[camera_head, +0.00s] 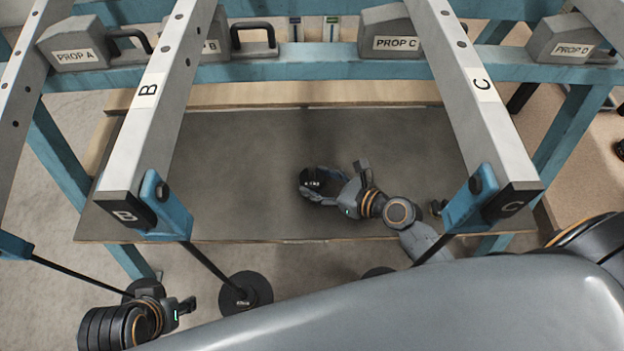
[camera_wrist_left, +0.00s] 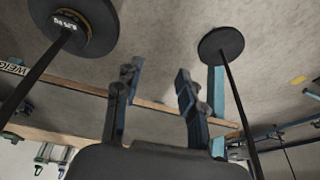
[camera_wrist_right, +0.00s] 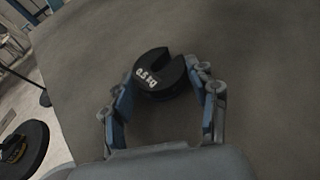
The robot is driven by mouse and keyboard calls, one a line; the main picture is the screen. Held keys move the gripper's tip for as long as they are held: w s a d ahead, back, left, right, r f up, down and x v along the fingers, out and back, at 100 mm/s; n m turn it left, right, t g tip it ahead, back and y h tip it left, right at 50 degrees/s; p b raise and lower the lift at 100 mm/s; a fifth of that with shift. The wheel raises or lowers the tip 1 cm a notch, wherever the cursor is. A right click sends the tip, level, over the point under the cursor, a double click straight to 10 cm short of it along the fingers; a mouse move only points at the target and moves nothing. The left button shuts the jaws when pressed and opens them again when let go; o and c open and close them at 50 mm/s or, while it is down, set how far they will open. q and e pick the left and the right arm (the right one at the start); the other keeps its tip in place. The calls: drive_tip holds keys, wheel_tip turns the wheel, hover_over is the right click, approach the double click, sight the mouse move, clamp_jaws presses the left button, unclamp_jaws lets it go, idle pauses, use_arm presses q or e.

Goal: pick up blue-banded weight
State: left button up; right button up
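A black slotted disc weight marked 0.5 kg (camera_wrist_right: 160,72) is over the grey bench top (camera_head: 240,150). It also shows in the head view (camera_head: 312,180). No blue band is visible on the side I see. My right gripper (camera_wrist_right: 162,88) has its fingers on either side of this weight, close to its edges, with no clear gap. I cannot tell if they press on it, or if it rests on the bench. My left gripper (camera_wrist_left: 157,75) is open and empty, at the lower left of the head view (camera_head: 187,305), away from the bench.
Lever beams marked B (camera_head: 160,90) and C (camera_head: 470,90) run above the bench. Black discs hang on rods from them, one at the bench's front (camera_head: 246,292). Grey props, such as PROP C (camera_head: 392,43), stand on the blue rail behind. The left bench area is clear.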

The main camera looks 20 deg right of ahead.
drive_tip(key=c, duration=0.7)
drive_tip(key=shift+r, duration=0.15)
